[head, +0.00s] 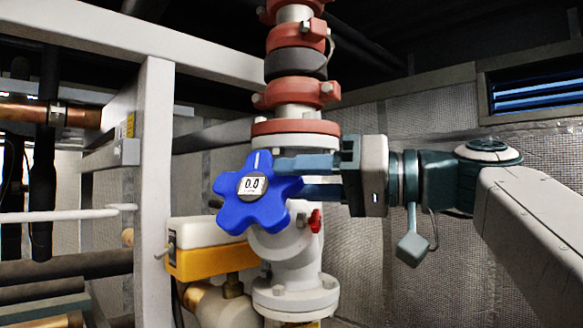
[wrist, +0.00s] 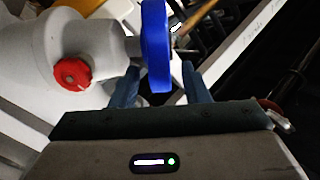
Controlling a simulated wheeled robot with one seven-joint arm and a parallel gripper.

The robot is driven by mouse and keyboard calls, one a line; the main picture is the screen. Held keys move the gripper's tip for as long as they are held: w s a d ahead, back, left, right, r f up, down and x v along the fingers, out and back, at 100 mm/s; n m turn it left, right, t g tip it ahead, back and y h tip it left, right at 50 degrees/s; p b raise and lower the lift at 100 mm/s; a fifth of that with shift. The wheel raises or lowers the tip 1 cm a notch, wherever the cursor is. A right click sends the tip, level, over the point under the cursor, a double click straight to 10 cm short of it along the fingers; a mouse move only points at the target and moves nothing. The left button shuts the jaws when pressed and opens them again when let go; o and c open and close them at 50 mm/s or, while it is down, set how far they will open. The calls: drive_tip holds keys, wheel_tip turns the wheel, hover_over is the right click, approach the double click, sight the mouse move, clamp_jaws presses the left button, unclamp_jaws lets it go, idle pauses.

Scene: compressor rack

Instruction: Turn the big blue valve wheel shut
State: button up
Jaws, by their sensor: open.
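The big blue valve wheel (head: 245,213) has several rounded lobes and a white hub display that reads 0.0. A small white mark shows on its upper lobe. It sits on the front of a pale valve body (head: 290,243). My gripper (head: 290,178) comes in from the right, with its fingers at the wheel's right side. In the wrist view the wheel (wrist: 156,45) appears edge-on, and my open fingers (wrist: 158,80) stand on either side of its rim. I cannot tell whether either finger touches it.
A small red knob (head: 315,221) is on the valve body just below my gripper; it also shows in the wrist view (wrist: 72,74). A red-flanged pipe (head: 297,128) rises above. A yellow and white box (head: 212,248) and a white frame post (head: 155,190) stand left.

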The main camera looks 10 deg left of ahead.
sight(280, 183)
drive_tip(key=shift+p+x, duration=0.4)
drive_tip(key=shift+x, duration=1.3)
clamp_jaws()
drive_tip(key=b, duration=0.3)
drive_tip(key=shift+f+t, duration=0.3)
drive_tip(key=shift+f, duration=0.1)
drive_tip(key=shift+s+y+b, duration=0.1)
drive_tip(key=shift+y+b, duration=0.2)
drive_tip(key=shift+b, duration=0.3)
drive_tip(key=shift+d+m+t+b, duration=0.1)
drive_tip(key=shift+m+t+b, duration=0.3)
drive_tip(key=shift+b, duration=0.4)
drive_tip(key=shift+r, duration=0.15)
